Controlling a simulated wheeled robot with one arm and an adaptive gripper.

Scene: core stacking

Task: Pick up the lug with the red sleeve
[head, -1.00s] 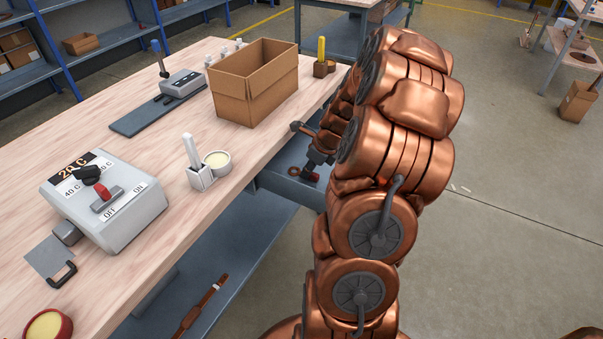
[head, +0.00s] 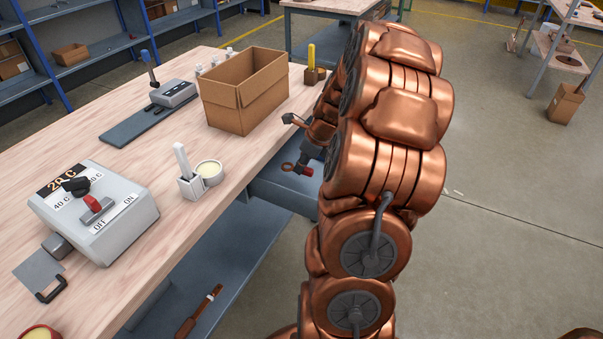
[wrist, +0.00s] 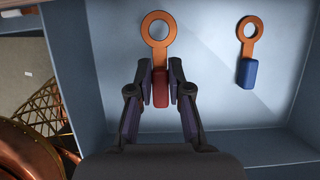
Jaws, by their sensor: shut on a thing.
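The lug with the red sleeve (wrist: 160,90) has a copper ring at its far end and lies between my fingers in the wrist view. My gripper (wrist: 160,68) is shut on its red sleeve, one finger on each side. I cannot tell whether the lug is clear of the drawer floor. A second lug, with a blue sleeve (wrist: 246,74), lies to the right, apart from my fingers. Both are over the blue-grey drawer (wrist: 285,140). In the head view the red sleeve (head: 307,171) shows small beside my arm, which hides part of my gripper.
The drawer (head: 283,194) is under the wooden workbench (head: 130,180). On the bench are a cardboard box (head: 225,110), a grey control box (head: 125,220), a white holder (head: 190,187) and a small round pot (head: 210,170). Drawer walls stand close around my gripper.

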